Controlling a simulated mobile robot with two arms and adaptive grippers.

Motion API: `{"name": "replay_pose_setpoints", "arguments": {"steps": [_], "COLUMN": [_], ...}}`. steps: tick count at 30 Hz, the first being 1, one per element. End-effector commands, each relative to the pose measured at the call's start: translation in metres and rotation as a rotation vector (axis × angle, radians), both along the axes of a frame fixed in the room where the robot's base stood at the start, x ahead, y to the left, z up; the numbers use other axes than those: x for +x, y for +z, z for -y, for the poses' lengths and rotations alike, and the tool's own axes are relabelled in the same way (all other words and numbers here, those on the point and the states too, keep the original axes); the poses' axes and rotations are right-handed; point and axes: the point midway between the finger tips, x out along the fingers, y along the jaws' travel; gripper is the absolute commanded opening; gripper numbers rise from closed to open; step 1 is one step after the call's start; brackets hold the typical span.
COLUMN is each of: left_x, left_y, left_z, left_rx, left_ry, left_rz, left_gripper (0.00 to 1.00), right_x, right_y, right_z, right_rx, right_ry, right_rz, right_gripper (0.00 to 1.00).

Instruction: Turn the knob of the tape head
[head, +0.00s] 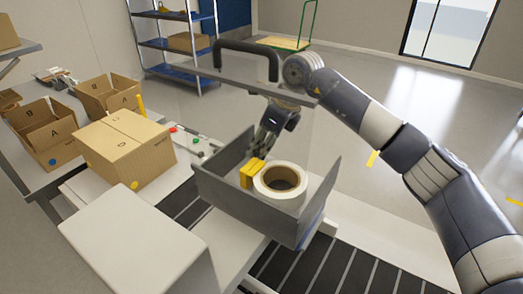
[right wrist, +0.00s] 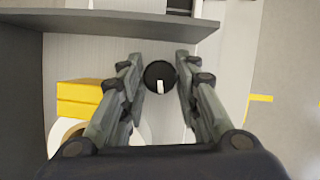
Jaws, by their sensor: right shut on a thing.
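The tape head is a grey metal housing (head: 225,195) around a white roll of tape (head: 283,202), with a yellow block (head: 249,174) beside the roll. The knob (right wrist: 154,70) is round and black with a white mark, seen in the right wrist view between my fingers. In the head view the knob is hidden. My left gripper is not in view.
A closed carton (head: 125,150) stands on the line at left, with open cartons (head: 45,135) on a table beyond. A grey plate with a black handle (head: 245,50) rises close to my right wrist. A roller conveyor (head: 310,268) runs below. Open floor lies to the right.

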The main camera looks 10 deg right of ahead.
Motion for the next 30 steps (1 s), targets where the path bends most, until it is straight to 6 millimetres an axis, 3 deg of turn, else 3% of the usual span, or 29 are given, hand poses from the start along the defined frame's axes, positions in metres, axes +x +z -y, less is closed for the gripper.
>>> {"name": "replay_pose_setpoints", "arguments": {"steps": [7, 19, 20, 30], "left_x": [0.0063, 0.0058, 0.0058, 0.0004], "left_y": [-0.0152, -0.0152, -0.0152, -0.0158], "left_z": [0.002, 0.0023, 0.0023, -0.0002], "left_rx": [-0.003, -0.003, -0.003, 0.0], "left_ry": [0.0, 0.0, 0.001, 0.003], "left_rz": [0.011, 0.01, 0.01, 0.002], "left_gripper": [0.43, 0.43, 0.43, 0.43], "right_x": [0.0001, 0.0002, 0.0002, -0.0005], "right_y": [0.0001, 0.002, 0.002, 0.0018], "right_z": [-0.0003, -0.0001, -0.0001, -0.0001], "right_rx": [0.001, 0.002, 0.003, 0.001], "right_ry": [-0.158, -0.187, -0.187, -0.185], "right_rz": [0.006, 0.005, 0.004, 0.003], "right_gripper": [0.06, 0.06, 0.36, 0.38]}}
